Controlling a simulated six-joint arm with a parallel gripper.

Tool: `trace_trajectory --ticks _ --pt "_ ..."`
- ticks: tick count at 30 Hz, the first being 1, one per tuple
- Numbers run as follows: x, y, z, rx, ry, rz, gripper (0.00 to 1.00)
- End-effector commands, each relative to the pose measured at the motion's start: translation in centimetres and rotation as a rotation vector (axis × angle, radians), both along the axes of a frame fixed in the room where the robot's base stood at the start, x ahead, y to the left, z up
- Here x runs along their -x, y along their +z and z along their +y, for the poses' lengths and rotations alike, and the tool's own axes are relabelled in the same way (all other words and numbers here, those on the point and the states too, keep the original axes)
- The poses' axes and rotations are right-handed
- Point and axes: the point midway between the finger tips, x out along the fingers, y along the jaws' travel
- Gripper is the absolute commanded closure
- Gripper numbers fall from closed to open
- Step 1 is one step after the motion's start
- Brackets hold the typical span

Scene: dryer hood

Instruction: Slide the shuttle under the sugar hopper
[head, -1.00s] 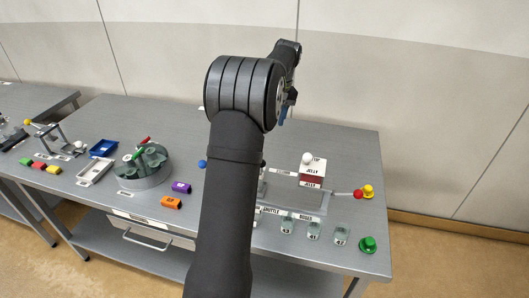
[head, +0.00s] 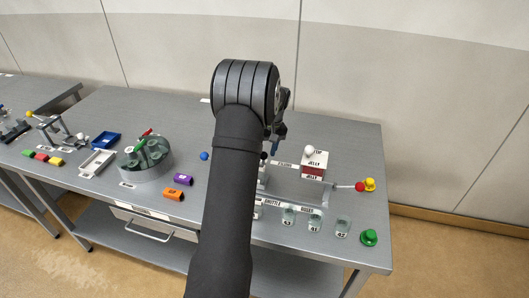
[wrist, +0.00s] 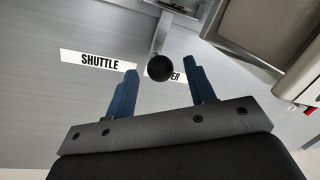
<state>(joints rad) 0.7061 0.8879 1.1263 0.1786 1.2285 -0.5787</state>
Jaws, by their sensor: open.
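My gripper (head: 275,150) is open and empty, its blue fingers pointing down over the bench behind my arm. In the wrist view, a black ball knob (wrist: 160,68) on a grey rod lies between and just beyond the open fingertips (wrist: 160,85). I cannot tell whether the fingers touch it. A "SHUTTLE" label (wrist: 98,61) is left of the knob; the knob partly covers a second label. In the head view, the hopper marked "JELLY" (head: 314,166) stands right of my gripper. I cannot make out the sugar hopper or the shuttle body; my arm hides part of the fixture.
A red-knobbed rod and yellow knob (head: 370,185) stick out on the right.

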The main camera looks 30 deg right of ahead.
Motion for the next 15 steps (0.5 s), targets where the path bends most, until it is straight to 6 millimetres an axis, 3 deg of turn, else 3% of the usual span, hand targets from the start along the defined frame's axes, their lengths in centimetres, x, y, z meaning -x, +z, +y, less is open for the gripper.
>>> trace_trajectory --ticks 12,13,15 --pt "-0.05 -1.04 0.20 0.001 0.000 -0.001 0.50" --pt "-0.05 -1.04 0.20 0.001 0.000 -0.001 0.52" --pt "-0.05 -1.03 0.20 0.001 0.000 -0.001 0.66"
